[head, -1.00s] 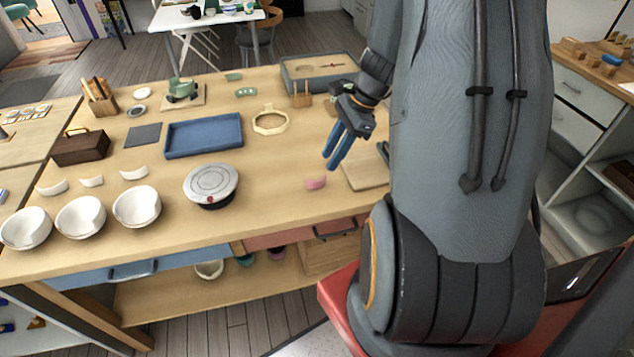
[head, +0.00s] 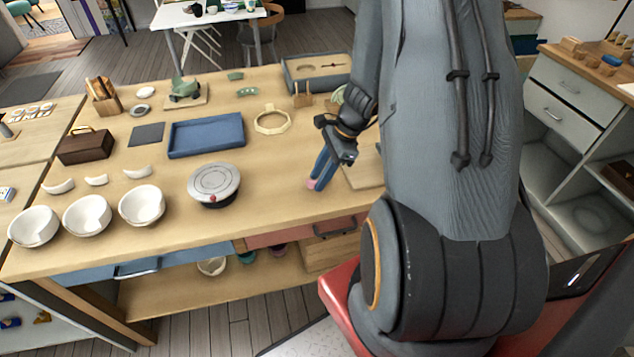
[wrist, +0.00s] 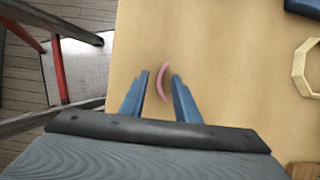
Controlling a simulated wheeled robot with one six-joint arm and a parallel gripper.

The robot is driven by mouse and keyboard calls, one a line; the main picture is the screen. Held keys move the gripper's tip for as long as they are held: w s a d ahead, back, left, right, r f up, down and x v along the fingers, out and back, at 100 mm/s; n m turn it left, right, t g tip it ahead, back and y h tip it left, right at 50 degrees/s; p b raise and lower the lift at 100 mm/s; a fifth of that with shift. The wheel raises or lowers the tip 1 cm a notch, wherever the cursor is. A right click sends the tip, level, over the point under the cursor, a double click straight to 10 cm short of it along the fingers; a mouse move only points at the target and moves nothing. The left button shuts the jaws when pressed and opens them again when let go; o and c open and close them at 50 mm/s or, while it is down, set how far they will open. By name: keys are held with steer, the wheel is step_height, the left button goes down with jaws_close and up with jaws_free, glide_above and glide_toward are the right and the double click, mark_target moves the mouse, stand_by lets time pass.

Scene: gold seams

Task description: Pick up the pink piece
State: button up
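The pink piece (wrist: 161,82) is a small curved shard on the wooden table. In the wrist view it lies between the two blue fingertips of my gripper (wrist: 160,78), which are apart, with a gap visible on both sides of the shard. In the head view my gripper (head: 318,184) points down over it, and only a bit of the pink piece (head: 311,183) shows by the fingertips. Whether the fingertips touch the table cannot be told.
A round grey turntable (head: 214,184) stands to the left. A blue tray (head: 206,152) and a cream octagonal ring (head: 272,131) lie further back. A wooden board (head: 362,172) is just right of my gripper. White bowls (head: 141,204) stand at the left front. The table's front edge is near.

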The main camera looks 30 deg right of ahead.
jaws_close()
